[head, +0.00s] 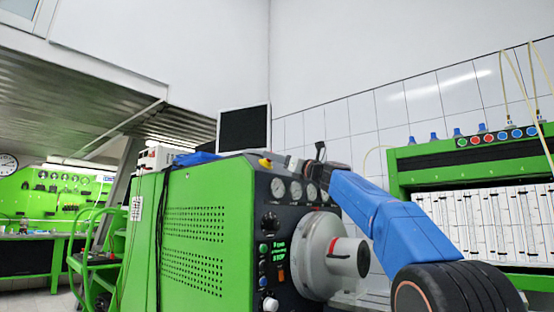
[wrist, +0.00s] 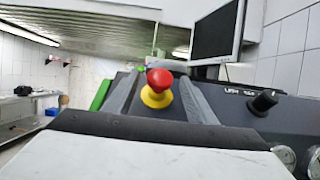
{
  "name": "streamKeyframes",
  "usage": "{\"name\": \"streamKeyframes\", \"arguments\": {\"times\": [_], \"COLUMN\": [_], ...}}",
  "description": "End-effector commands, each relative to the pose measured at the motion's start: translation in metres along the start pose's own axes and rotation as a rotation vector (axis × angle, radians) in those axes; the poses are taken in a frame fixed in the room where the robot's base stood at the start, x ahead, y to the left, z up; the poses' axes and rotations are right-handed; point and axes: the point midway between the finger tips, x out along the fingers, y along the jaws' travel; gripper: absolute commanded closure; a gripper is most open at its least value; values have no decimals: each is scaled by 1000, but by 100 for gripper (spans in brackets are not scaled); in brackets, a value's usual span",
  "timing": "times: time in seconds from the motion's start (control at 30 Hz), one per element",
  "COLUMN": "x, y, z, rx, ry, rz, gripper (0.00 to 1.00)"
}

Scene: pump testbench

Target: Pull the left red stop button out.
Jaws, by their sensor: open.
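A red mushroom stop button (wrist: 159,78) on a yellow collar stands upright on the dark top of the green test bench. In the wrist view it appears between the two grey fingers of my gripper (wrist: 157,88), with gaps on both sides. My gripper is open and empty. In the head view, the yellow part of the button (head: 265,162) shows at the bench's top edge. My gripper (head: 292,162) is just right of it, at the end of my blue arm. I cannot tell how far the fingertips are from the button.
A black knob (wrist: 264,102) stands on the panel right of the button. A monitor (head: 244,128) rises behind the bench (head: 208,235). Gauges (head: 296,190) and a large grey round drive (head: 330,255) are on its front. A green rack (head: 410,172) stands at the right.

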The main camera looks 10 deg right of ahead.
Motion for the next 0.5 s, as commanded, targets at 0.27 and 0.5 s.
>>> {"name": "streamKeyframes", "arguments": {"times": [0.27, 0.5], "x": [0, -1], "y": [0, 0], "z": [0, 2], "rx": [0, -1], "ry": [0, 0], "rz": [0, 0], "gripper": [73, 100]}}
